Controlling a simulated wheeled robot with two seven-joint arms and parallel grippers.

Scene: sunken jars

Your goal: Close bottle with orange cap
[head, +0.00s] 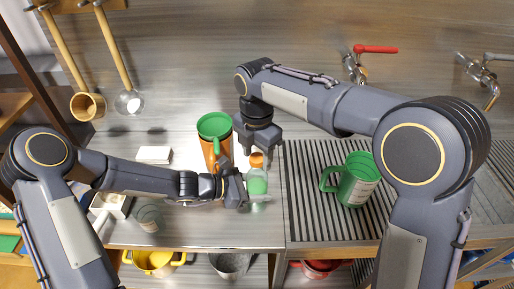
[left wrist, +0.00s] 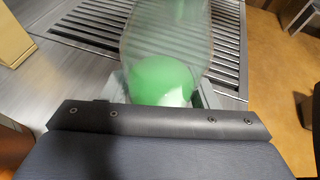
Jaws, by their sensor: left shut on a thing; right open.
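A clear bottle with green contents (head: 257,186) stands near the middle of the counter in the head view. My left gripper (head: 247,191) is shut on it from the left. The left wrist view shows the bottle (left wrist: 165,75) large and close, its top out of frame. The orange cap (head: 256,160) shows at the bottle's upper end, below my right gripper (head: 262,148). I cannot tell whether the cap is seated on the neck or just above it. My right gripper is open, pointing down, with its fingers close to the cap.
An orange mug with green inside (head: 211,126) stands close behind and left of the grippers. A green mug (head: 355,185) is on the ribbed drainboard (head: 310,200) at right. A glass jar (head: 148,217) stands at front left. Taps (head: 360,65) and hanging ladles (head: 88,105) are at the back.

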